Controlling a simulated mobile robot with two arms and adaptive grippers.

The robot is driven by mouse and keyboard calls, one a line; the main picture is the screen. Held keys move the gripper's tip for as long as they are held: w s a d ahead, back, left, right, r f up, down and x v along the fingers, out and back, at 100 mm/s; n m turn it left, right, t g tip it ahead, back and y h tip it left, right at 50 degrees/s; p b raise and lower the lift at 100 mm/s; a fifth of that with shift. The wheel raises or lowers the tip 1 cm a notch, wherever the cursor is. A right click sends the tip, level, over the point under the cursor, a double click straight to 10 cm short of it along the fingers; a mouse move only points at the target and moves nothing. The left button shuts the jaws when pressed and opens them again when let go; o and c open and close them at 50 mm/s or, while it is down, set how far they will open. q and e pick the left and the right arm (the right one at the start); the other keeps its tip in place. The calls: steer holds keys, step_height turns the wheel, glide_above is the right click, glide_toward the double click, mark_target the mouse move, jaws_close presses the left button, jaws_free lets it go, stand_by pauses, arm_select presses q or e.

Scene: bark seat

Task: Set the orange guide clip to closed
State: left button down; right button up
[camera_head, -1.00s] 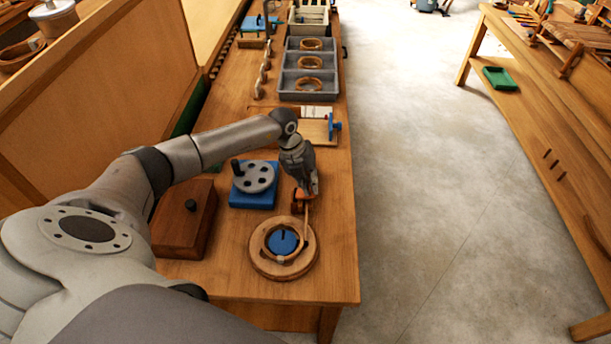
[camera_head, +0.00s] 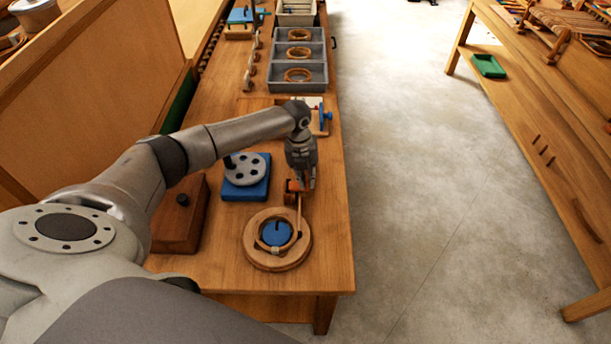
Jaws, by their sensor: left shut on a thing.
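The orange guide clip (camera_head: 292,186) is a small orange piece at the far right edge of a round wooden ring fixture (camera_head: 263,262) on the workbench. My left gripper (camera_head: 301,186) reaches down from above and is shut on the clip, hiding much of it. A thin pale strip (camera_head: 299,215) runs from the clip toward the ring. A blue disc (camera_head: 276,234) with a dark slot sits in the middle of the ring. I cannot tell whether the clip is open or closed. My right gripper is not in view.
A blue block with a grey holed disc (camera_head: 245,171) and a dark brown wooden box (camera_head: 181,215) stand left of the clip. A grey tray (camera_head: 321,72) with wooden rings lies farther back. The bench's right edge (camera_head: 345,200) is close to my gripper.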

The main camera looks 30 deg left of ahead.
arm_select(q)
steer(key=shift+s+d+f, duration=0.1)
steer(key=shift+d+f, duration=0.05)
steer(key=shift+d, duration=0.15)
steer(key=c, duration=1.8)
jaws_free()
steer(key=shift+o, duration=1.4)
steer(key=shift+w, duration=0.2)
steer(key=shift+a+r, duration=0.15)
steer(key=shift+r, duration=0.3)
step_height(320, 180, up, 11)
steer(key=shift+s+a, duration=0.35)
steer(key=shift+a, duration=0.1)
